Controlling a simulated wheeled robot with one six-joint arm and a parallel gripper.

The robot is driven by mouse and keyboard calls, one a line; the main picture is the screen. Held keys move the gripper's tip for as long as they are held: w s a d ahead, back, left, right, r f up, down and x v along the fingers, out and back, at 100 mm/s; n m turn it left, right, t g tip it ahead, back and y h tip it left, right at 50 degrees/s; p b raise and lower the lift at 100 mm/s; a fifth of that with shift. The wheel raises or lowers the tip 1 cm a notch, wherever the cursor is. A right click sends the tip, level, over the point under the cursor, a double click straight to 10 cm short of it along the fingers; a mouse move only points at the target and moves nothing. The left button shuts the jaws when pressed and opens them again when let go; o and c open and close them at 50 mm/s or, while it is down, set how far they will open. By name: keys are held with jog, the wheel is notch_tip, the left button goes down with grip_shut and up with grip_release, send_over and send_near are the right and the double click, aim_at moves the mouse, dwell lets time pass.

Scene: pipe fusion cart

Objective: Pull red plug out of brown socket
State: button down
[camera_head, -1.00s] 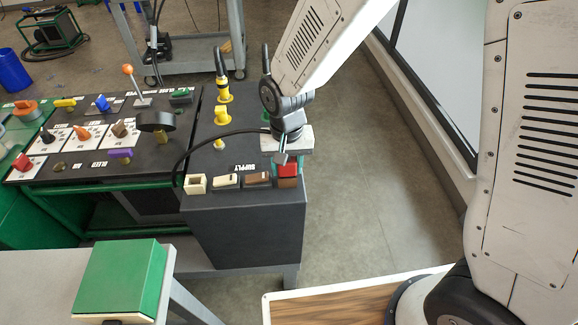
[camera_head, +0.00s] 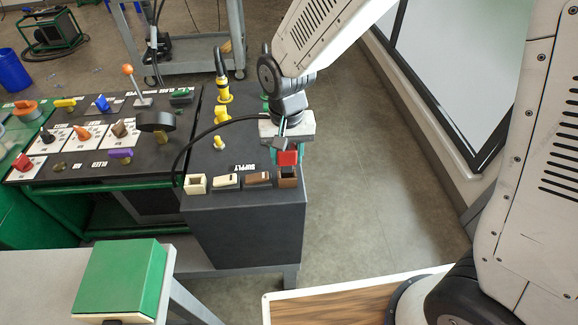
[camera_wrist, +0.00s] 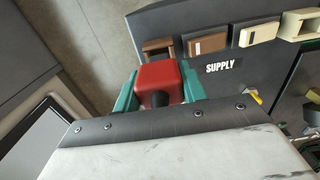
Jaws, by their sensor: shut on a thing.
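The red plug (camera_head: 288,158) is held between my gripper's teal fingers, and it also shows in the wrist view (camera_wrist: 158,84). My gripper (camera_head: 287,156) is shut on it, with one finger on each side. The brown socket (camera_head: 288,180) is at the front right corner of the dark panel, just below the plug. Its dark opening shows in the head view, and the plug appears raised above it. In the wrist view the socket (camera_wrist: 155,45) is partly hidden behind the plug.
A brown cover (camera_head: 257,179), a cream cover (camera_head: 226,181) and a cream socket (camera_head: 196,184) line the panel's front edge. Yellow connectors (camera_head: 221,115) stand behind. A black cable (camera_head: 190,145) arcs over the panel. Open floor (camera_head: 350,190) lies to the right.

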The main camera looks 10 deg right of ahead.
jog(key=shift+r, duration=0.9)
jog(key=shift+r, duration=4.5)
